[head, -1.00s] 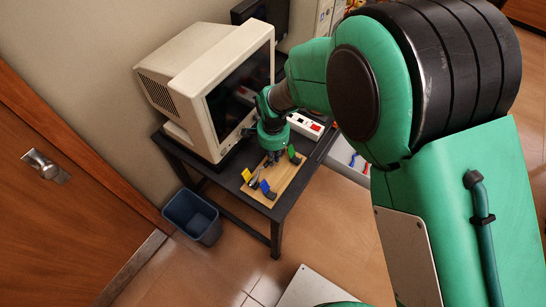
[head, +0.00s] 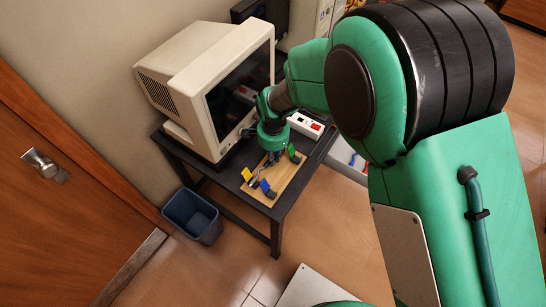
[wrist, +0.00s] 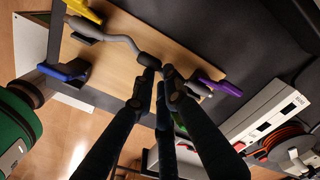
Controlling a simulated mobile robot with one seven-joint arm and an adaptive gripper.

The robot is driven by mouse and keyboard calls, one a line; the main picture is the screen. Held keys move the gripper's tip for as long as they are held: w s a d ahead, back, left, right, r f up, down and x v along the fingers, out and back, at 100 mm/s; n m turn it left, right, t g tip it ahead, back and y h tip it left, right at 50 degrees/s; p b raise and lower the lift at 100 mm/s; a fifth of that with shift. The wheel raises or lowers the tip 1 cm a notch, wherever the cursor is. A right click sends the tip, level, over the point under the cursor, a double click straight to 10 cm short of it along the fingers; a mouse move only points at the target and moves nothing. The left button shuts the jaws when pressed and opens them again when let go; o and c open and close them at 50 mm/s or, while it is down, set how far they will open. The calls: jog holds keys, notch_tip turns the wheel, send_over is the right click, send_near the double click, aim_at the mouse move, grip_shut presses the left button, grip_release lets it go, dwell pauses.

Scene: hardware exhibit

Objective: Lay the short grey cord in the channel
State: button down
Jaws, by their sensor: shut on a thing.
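My gripper (head: 272,156) is low over a light wooden board on the table; it also shows in the wrist view (wrist: 160,73). Its fingers are shut on the grey cord (wrist: 118,38), close to a dark sleeve on it. The cord runs in a bend from the gripper towards the yellow clip (wrist: 84,10). On the board (wrist: 112,62) stand the yellow clip, a blue clip (wrist: 64,71), a purple piece (wrist: 220,86) and a green clip (head: 293,154). My fingers hide part of the cord. I cannot clearly make out the channel.
A beige monitor (head: 190,95) stands close to the left of my gripper on the dark table (head: 285,205). A white power strip (head: 306,124) lies behind the board. A blue bin (head: 192,216) stands on the floor at left.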

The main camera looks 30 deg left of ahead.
dwell(0.4)
jog(key=c, duration=1)
grip_release()
jog(key=shift+c, duration=0.2)
notch_tip(320, 180, up, 8)
jog(key=p, duration=0.4)
jog(key=shift+f, duration=0.25)
dwell(0.5)
